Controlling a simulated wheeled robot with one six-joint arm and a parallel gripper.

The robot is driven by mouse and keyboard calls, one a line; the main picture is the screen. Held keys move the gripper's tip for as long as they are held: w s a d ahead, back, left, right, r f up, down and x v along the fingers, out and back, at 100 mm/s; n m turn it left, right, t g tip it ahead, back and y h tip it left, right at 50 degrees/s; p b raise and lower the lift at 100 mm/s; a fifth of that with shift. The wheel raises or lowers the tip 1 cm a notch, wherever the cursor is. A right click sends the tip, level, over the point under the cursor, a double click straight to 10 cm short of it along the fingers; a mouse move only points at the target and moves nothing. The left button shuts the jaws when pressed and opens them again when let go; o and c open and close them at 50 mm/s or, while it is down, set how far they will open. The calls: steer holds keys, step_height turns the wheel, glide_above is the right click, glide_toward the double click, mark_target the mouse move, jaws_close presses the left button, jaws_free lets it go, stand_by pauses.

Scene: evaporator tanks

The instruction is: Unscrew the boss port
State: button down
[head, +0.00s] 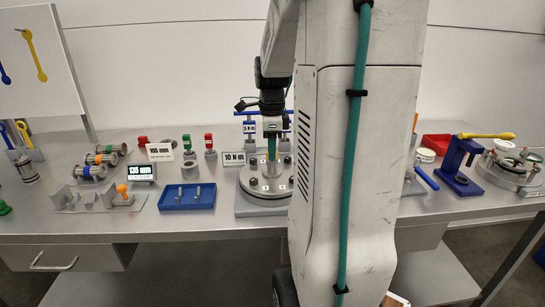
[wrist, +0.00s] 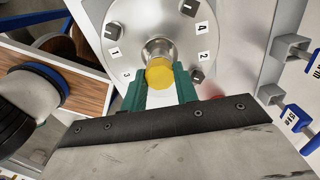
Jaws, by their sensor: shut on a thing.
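The boss port is a metal neck (wrist: 157,47) at the centre of a round steel flange (wrist: 122,22), with a yellow hex piece (wrist: 160,73) on its near end. Bolts and labels numbered 1 to 4 ring it. My gripper (wrist: 159,84) has its green fingers on both sides of the yellow piece and is shut on it. In the head view my gripper (head: 272,142) points down over the flange plate (head: 262,205).
A blue tray (head: 187,197) and a display reading 135 mm (head: 142,172) lie to the left. A blue press (head: 459,165) and a red bin (head: 436,143) are to the right.

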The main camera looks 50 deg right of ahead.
steer(key=shift+n, duration=1)
steer(key=n, duration=0.4)
steer(key=shift+n, duration=0.6)
steer(key=n, duration=0.5)
steer(key=shift+n, duration=0.5)
steer(key=n, duration=0.4)
